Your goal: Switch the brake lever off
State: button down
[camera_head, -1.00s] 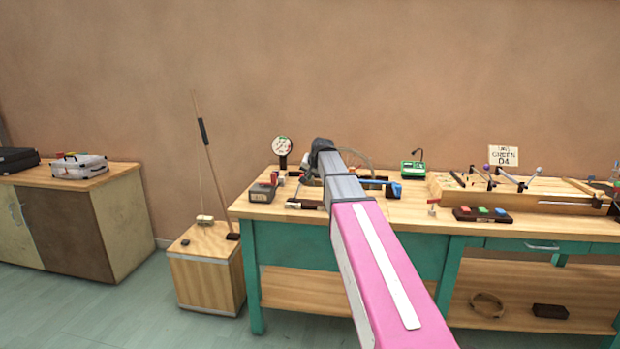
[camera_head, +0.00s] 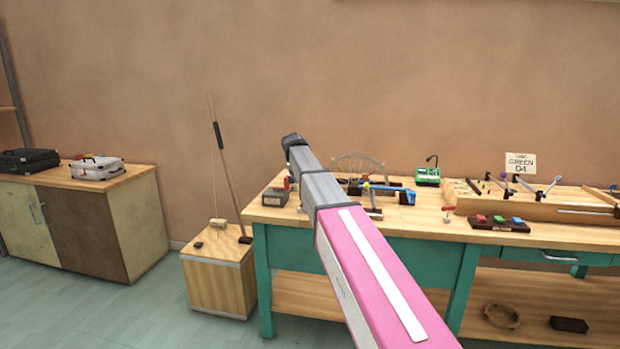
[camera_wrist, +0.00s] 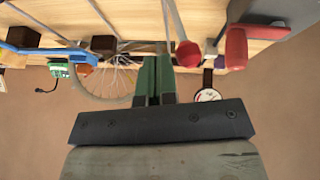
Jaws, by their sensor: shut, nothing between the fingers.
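My gripper (camera_wrist: 154,80) shows in the wrist view as two green fingers pressed together, with nothing between them; in the head view it is hidden behind my arm. Beside the fingertips in the wrist view is a red knob (camera_wrist: 188,54) on a thin rod, and farther right a larger red grip (camera_wrist: 236,48) by a grey box. That grey box (camera_head: 274,197) with a red part stands at the bench's left end in the head view. A spoked wheel (camera_wrist: 100,82) and blue bar (camera_wrist: 40,50) are left of the fingers. I cannot tell which part is the brake lever.
The wooden bench top (camera_head: 440,228) carries a red, green and blue button block (camera_head: 498,223), a green device (camera_head: 427,176) and a rack of rods. A round dial (camera_wrist: 208,95) is close right of my fingers. A low cabinet (camera_head: 221,282) with a leaning pole stands left.

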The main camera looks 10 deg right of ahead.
jog(key=shift+w+a+f, duration=0.1)
jog(key=shift+w+a, duration=0.1)
jog(key=shift+a, duration=0.45)
jog(key=s+r, duration=0.6)
jog(key=r, duration=0.4)
jog(key=shift+r, duration=0.35)
jog(key=s+d+f+g, duration=0.1)
jog(key=s+d+f, duration=0.15)
jog(key=f, duration=0.55)
jog(key=s+d+f, duration=0.1)
jog(key=s+f, duration=0.3)
jog(key=f, duration=0.4)
jog(key=s+d+f+n+g+y, duration=0.1)
jog(key=s+d+f+g, duration=0.1)
jog(key=s+f, duration=1.1)
jog(key=s+d+f+n+g+y, duration=0.1)
jog(key=s+d+f, duration=0.3)
jog(key=s+f, duration=1)
notch_tip(320, 180, down, 2)
jog(key=shift+s+d+f+g+y, duration=0.1)
jog(key=shift+s+d+g+y, duration=0.05)
jog(key=shift+g+y, duration=0.4)
